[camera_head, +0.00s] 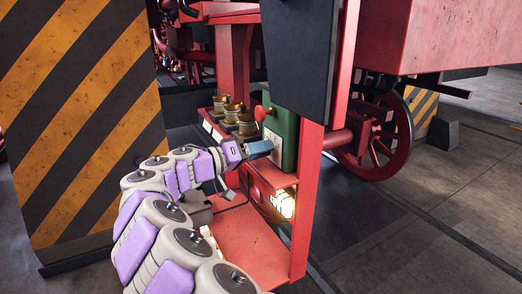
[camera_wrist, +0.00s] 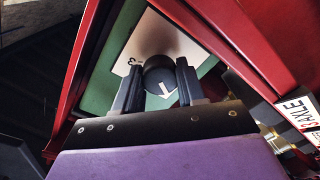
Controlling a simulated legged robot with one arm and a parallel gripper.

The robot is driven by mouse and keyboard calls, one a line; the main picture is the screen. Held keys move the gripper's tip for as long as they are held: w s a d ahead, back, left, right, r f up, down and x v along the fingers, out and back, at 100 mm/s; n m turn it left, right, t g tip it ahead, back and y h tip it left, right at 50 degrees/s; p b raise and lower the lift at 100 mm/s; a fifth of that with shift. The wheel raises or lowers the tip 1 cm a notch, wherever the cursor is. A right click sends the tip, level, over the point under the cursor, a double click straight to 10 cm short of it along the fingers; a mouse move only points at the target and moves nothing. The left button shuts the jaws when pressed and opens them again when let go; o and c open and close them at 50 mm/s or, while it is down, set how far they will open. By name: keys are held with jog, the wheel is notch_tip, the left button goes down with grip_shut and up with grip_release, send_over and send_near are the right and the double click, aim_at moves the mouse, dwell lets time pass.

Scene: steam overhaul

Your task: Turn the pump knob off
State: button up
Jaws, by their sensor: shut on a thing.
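The pump knob (camera_wrist: 160,76) is a dark round knob with a white arrow. In the wrist view it sits in front of a white label plate (camera_wrist: 126,58) on a green box. My gripper (camera_wrist: 161,84) has one finger on each side of the knob and is shut on it. The arrow points down and slightly left in that view. In the head view my gripper (camera_head: 268,147) reaches the left face of the green box (camera_head: 285,138). The knob itself is hidden there by the fingers.
A red button (camera_head: 260,113) sits on the box above my gripper. Several brass fittings (camera_head: 231,112) stand left of it. A lit lamp (camera_head: 283,204) is below, over a red shelf (camera_head: 250,240). A red post (camera_head: 305,215) stands right. A striped panel (camera_head: 85,120) is left.

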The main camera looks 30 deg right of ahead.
jog(key=shift+w+a+r, duration=0.1)
jog(key=shift+a, duration=0.05)
jog(key=o, duration=0.7)
jog(key=shift+o, duration=1.3)
jog(key=shift+w+a, duration=0.15)
jog(key=shift+w, duration=0.05)
jog(key=shift+o, duration=0.5)
jog(key=shift+a, duration=0.1)
jog(key=shift+s, duration=0.2)
jog(key=a, duration=1.7)
jog(key=shift+s+a, duration=0.35)
jog(key=shift+s, duration=0.1)
